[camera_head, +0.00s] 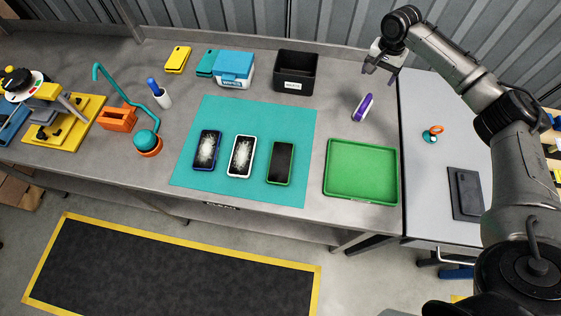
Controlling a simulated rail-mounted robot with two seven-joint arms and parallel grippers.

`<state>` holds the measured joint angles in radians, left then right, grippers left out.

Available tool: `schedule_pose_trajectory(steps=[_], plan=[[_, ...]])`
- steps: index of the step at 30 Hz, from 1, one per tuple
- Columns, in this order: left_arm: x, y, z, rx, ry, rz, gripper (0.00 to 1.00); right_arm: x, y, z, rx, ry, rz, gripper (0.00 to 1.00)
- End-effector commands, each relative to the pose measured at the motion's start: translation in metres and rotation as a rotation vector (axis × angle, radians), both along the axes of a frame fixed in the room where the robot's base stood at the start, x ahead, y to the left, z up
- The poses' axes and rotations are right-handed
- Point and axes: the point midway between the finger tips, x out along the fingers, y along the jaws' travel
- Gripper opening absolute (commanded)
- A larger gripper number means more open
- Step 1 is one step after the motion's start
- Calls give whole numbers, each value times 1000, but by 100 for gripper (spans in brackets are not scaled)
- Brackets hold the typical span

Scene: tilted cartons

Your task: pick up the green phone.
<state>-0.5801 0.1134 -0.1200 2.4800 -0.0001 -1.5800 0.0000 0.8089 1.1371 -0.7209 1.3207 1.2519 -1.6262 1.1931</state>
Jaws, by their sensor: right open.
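The green phone (280,163) has a green rim and a dark screen. It lies flat on the teal mat (255,112), at the right of a row of three phones. My right gripper (380,69) is open and empty, high at the back right, above the back edge of the bench and well away from the phone. Its arm comes in from the right. My left gripper does not show.
A blue phone (207,150) and a white phone (242,156), both with cracked screens, lie left of the green one. A green tray (361,144) is to its right. A purple-and-white object (363,107) stands behind the tray. A black box (296,71) stands behind the mat.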

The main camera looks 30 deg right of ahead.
Motion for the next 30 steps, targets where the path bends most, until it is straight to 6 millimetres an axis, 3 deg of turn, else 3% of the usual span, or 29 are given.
schedule_pose_trajectory(steps=[6,15,17,20,24,27,30], plan=[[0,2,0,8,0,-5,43,0,0,0,0,0,0,99],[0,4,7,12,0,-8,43,-1,0,6,1,4,1,100],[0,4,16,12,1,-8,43,3,13,7,17,10,19,100],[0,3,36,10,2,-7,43,16,63,-6,71,40,91,100],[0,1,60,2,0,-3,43,24,184,-28,140,82,315,100],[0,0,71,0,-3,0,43,17,266,-36,148,86,482,100],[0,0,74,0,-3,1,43,3,333,-38,128,68,597,100]])
